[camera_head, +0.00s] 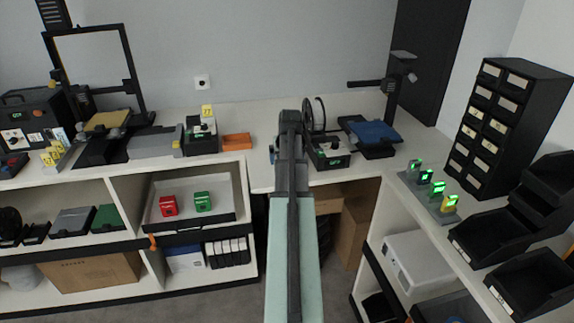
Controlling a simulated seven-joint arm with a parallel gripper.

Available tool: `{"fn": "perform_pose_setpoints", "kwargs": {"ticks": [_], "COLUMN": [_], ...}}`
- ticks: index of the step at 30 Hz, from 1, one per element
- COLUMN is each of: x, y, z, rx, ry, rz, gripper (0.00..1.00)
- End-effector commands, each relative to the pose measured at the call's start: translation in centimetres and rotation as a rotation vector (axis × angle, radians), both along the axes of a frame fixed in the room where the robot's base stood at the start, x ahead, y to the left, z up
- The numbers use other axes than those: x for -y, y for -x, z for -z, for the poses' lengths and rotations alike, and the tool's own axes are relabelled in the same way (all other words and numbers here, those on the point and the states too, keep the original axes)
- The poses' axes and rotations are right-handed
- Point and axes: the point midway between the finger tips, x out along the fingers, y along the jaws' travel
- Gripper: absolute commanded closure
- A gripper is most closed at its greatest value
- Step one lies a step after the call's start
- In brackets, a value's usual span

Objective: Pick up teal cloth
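I cannot make out a teal cloth for certain. A small bluish patch (272,154) shows just left of my arm at the bench edge; most of it is hidden and I cannot tell what it is. A pale green panel with a dark bar along it runs up the middle from the bottom edge and looks like part of my own arm. No gripper fingers can be made out.
A white bench (255,170) runs along the back. It carries 3D printers, an orange tray (237,141) and a blue plate (375,132). Shelves stand below at left. Black drawers (490,135) and bins (535,283) stand at right. Cartons (357,222) sit under the bench.

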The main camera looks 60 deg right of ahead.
Motion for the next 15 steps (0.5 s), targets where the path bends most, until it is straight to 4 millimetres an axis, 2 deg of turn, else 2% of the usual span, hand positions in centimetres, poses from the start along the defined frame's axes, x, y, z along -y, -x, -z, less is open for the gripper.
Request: {"fn": "perform_pose_setpoints", "kwargs": {"ticks": [5,15], "x": [-0.01,0.00], "y": [0.01,0.01], "z": [0.19,0.17], "rx": [0.000,0.000], "ry": [0.000,0.000], "rz": [0.000,0.000], "gripper": [0.01,0.34]}}
